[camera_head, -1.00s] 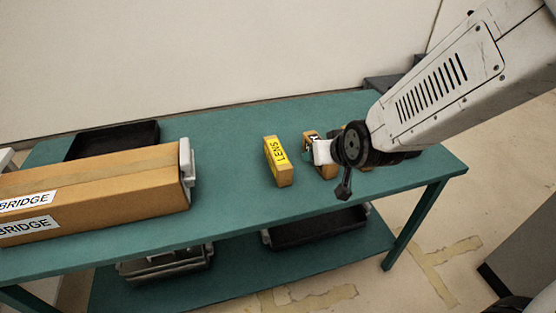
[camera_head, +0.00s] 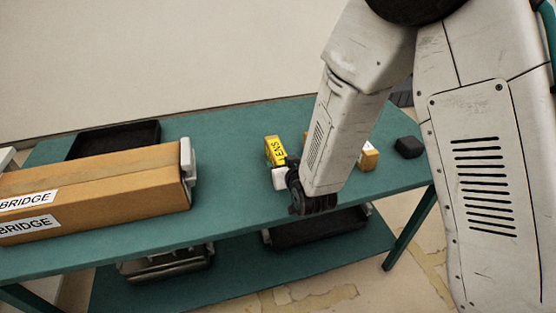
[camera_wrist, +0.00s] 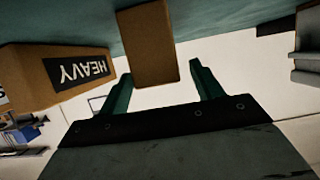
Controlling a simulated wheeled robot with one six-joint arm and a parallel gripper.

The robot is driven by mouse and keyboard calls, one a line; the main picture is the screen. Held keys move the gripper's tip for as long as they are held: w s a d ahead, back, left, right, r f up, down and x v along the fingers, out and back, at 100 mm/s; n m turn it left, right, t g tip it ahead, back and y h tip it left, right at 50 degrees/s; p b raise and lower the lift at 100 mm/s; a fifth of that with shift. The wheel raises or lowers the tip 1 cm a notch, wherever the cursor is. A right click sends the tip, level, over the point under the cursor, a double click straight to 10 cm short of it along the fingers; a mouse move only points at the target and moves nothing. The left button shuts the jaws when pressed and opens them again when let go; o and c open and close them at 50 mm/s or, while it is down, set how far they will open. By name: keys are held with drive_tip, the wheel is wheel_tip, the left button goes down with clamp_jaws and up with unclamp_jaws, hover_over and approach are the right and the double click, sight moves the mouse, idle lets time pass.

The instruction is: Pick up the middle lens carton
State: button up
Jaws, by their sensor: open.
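The lens carton (camera_head: 275,149) is a small brown box with a yellow LENS label, standing on the green table in the head view. My wrist is close at its lower right and covers part of it. In the wrist view a plain brown carton (camera_wrist: 147,40) stands just ahead of my gripper (camera_wrist: 160,70), roughly between the lines of its fingers; it seems to be this same carton. The fingers are apart and empty. A carton with a black HEAVY label (camera_wrist: 75,68) shows to the left there. My forearm hides the middle of the carton row in the head view.
Another small carton (camera_head: 368,157) and a black block (camera_head: 408,147) are to the right on the table (camera_head: 225,150). A long BRIDGE box (camera_head: 100,190) and a black tray (camera_head: 115,138) fill the left side. Bare table lies between the BRIDGE box and the lens carton.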

drive_tip(key=shift+x, duration=1.2)
drive_tip(key=c, duration=1.1)
drive_tip(key=shift+c, duration=0.2)
